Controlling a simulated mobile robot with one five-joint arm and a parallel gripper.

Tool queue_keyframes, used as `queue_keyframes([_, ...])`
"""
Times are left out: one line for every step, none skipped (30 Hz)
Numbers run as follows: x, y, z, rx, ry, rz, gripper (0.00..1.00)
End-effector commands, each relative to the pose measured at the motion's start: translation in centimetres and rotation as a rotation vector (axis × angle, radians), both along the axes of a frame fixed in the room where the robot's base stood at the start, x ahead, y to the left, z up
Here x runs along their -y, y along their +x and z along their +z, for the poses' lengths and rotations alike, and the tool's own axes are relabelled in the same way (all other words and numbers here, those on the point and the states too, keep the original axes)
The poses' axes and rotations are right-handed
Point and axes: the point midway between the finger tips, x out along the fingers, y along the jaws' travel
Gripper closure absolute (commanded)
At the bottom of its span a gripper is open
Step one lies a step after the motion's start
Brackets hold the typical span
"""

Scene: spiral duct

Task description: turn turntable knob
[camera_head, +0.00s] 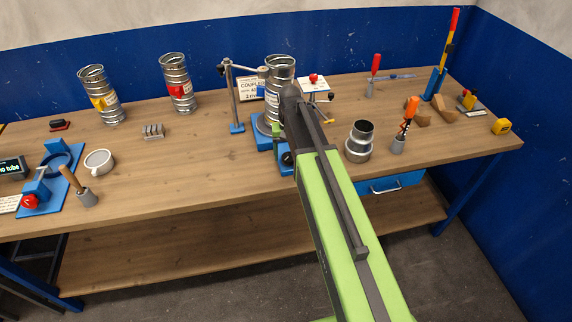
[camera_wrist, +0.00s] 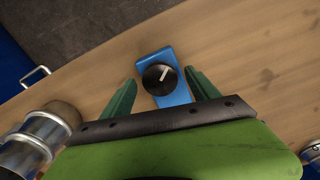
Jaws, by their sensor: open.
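The turntable knob (camera_wrist: 160,78) is a round black dial with a white pointer line on a blue block (camera_wrist: 178,98). In the wrist view the pointer tilts up and to the right. My gripper (camera_wrist: 160,76) is open, with one dark green finger on each side of the knob and visible gaps to it. In the head view the knob (camera_head: 287,158) shows low beside my gripper (camera_head: 279,147), at the bench's front. The turntable (camera_head: 262,126) is a grey disc on a blue base, partly hidden by my arm. A silver spiral duct (camera_head: 280,70) stands upright over it.
A blue-footed stand (camera_head: 236,127) is left of the turntable.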

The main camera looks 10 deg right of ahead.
Motion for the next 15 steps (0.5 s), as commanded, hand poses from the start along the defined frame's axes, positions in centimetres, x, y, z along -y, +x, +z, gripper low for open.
queue_keyframes([0.01, 0.0, -0.54, 0.0, 0.0, 0.0, 0.3])
queue_keyframes([0.02, 0.0, -0.52, 0.0, 0.0, 0.0, 0.3])
queue_keyframes([0.02, 0.0, -0.46, 0.0, 0.0, 0.0, 0.3])
queue_keyframes([0.03, -0.01, -0.39, 0.0, 0.0, 0.0, 0.3])
queue_keyframes([0.03, -0.01, -0.34, 0.0, 0.0, 0.0, 0.3])
queue_keyframes([0.04, -0.01, -0.29, 0.0, 0.0, 0.0, 0.3])
queue_keyframes([0.04, 0.0, -0.29, 0.0, 0.0, -0.001, 0.3])
queue_keyframes([0.04, 0.0, -0.28, 0.0, 0.0, -0.001, 0.3])
queue_keyframes([0.05, 0.0, -0.28, 0.0, 0.0, -0.001, 0.34])
queue_keyframes([0.05, 0.0, -0.28, 0.0, 0.0, -0.001, 0.38])
queue_keyframes([0.05, 0.0, -0.28, 0.0, 0.0, -0.001, 0.42])
queue_keyframes([0.06, 0.0, -0.28, 0.0, 0.0, -0.001, 0.47])
queue_keyframes([0.06, 0.0, -0.29, 0.0, 0.0, -0.001, 0.51])
queue_keyframes([0.07, 0.0, -0.29, 0.0, 0.0, -0.001, 0.55])
queue_keyframes([0.07, 0.0, -0.29, 0.0, 0.0, -0.001, 0.6])
